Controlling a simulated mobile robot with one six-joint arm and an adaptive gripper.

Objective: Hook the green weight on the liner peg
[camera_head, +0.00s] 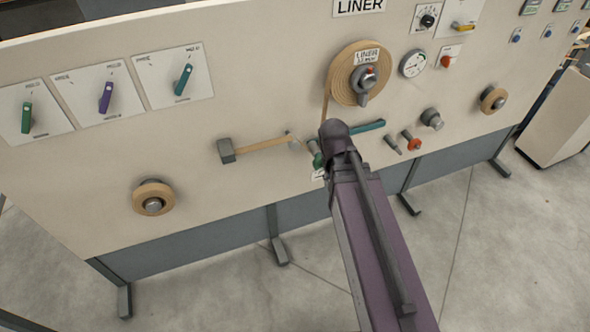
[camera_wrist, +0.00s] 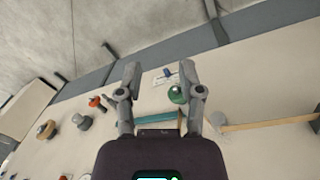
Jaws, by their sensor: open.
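The green weight (camera_wrist: 177,94) shows in the wrist view as a round green body between my open fingers, nearer the right one. In the head view its green edge (camera_head: 316,159) shows just left of my arm's end, which hides the rest. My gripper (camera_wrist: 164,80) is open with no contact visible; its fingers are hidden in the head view. A small blue peg (camera_wrist: 168,72) with a white label sits just beyond the weight. I cannot tell which peg is the liner peg. The liner spool (camera_head: 345,84) is above my arm, with a tan strip hanging from its left.
A teal bar (camera_head: 368,126) sticks out right of my arm's end. A grey peg (camera_head: 392,144) and an orange-red fitting (camera_head: 413,144) are further right. A tan strip (camera_head: 262,144) runs left to a grey block (camera_head: 226,150). The floor in front is clear.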

